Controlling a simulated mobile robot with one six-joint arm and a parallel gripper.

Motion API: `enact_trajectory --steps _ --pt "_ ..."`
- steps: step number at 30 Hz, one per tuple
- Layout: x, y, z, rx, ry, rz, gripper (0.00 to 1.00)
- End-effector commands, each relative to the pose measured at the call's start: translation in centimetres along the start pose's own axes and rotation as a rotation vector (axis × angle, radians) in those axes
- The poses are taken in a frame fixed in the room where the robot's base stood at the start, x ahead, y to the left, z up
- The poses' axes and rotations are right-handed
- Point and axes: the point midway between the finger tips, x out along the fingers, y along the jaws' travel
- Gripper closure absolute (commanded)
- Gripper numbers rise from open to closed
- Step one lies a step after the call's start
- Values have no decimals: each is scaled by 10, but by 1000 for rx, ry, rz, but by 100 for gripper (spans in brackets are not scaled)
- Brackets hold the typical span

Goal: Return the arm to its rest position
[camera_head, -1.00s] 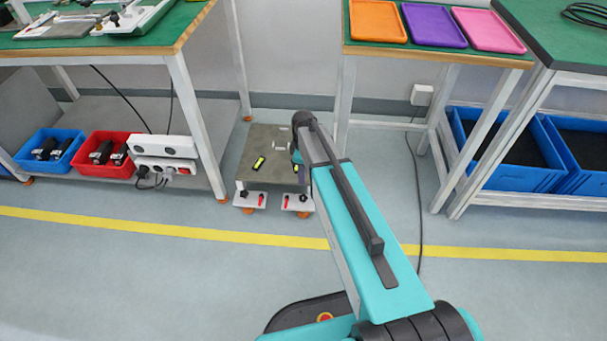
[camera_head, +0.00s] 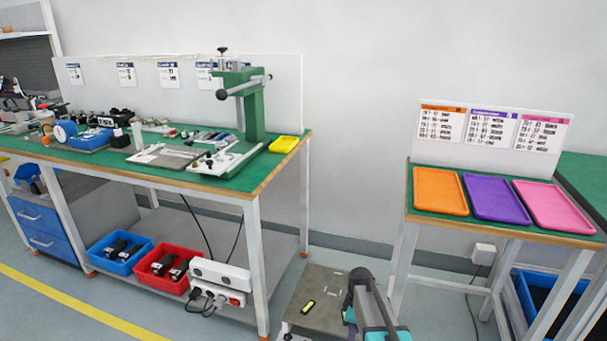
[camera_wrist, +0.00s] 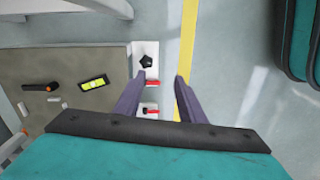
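My arm (camera_head: 372,308) shows only in part at the bottom of the head view, teal and dark grey, in front of a low grey platform (camera_head: 317,317). My gripper is hidden in the head view. In the wrist view my gripper (camera_wrist: 153,82) points down with its two dark fingers apart and nothing held between them. Below it are the edge of the grey platform (camera_wrist: 60,68) and a white bracket (camera_wrist: 147,55) with a black knob and red parts. A yellow-green level vial (camera_wrist: 95,83) lies on the platform, left of the fingers.
A green-topped workbench (camera_head: 110,163) with tools and a green press (camera_head: 250,105) stands at left. At right a smaller table holds orange (camera_head: 439,191), purple (camera_head: 497,199) and pink (camera_head: 553,206) trays. Blue (camera_head: 121,256) and red (camera_head: 168,268) bins sit under the workbench.

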Motion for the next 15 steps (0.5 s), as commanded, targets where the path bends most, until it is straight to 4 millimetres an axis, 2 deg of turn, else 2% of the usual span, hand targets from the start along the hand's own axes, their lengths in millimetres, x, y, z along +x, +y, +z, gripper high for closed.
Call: enact_trajectory --steps 1,15 --pt "-7 -9 4 0 -6 -14 64" --pt "-5 -91 39 16 -60 -128 64"
